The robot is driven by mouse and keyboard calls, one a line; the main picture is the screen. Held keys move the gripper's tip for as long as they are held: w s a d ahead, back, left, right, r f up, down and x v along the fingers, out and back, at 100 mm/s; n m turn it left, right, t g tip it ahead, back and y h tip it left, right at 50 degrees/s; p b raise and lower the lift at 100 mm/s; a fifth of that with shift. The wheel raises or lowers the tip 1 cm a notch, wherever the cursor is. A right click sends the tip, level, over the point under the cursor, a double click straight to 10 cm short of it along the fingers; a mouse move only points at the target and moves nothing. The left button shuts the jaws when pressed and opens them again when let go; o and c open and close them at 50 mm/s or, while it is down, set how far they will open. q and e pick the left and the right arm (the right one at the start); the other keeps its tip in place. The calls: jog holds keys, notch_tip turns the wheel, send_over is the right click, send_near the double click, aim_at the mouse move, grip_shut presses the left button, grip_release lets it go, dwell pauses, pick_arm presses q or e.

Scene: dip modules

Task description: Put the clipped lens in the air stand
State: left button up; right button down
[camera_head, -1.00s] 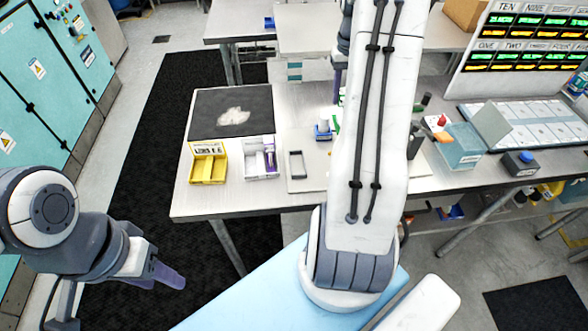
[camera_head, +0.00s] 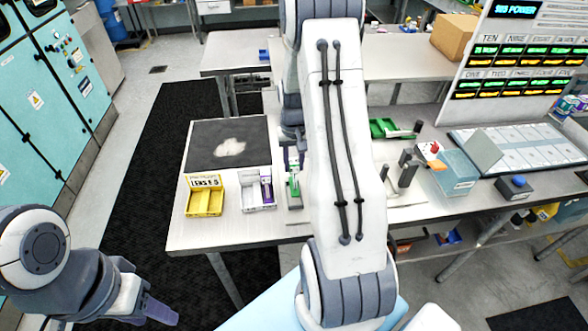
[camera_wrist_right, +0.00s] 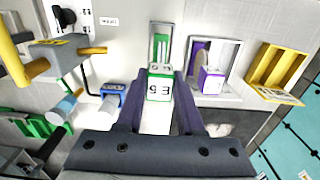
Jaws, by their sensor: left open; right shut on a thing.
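My right gripper (camera_wrist_right: 165,100) is shut on a white block with green edges (camera_wrist_right: 160,84), which carries dark lettering; I take it to be the clipped lens. It also shows in the head view (camera_head: 294,188), at or over a narrow grey frame (camera_wrist_right: 161,30), likely the air stand. I cannot tell whether the block touches or sits inside that frame. More green shows within the frame in the wrist view. My left gripper (camera_head: 160,312) is open and empty at the lower left, away from the table. My right arm hides part of the table.
A white tray (camera_head: 250,205) with a purple-edged block and a yellow tray (camera_head: 204,205) stand left of the grey frame. A dark mat (camera_head: 205,150) lies behind them. A blue piece (camera_wrist_right: 112,95) and a green tray (camera_head: 380,128) lie to the frame's other side.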

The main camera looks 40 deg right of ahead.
aim_at(294, 173)
notch_tip(294, 173, down, 3)
jog(key=shift+f+p, duration=0.15)
jog(key=shift+p, duration=0.65)
jog(key=shift+f, duration=0.35)
jog(key=shift+f, duration=0.1)
jog(key=c, duration=0.5)
grip_release()
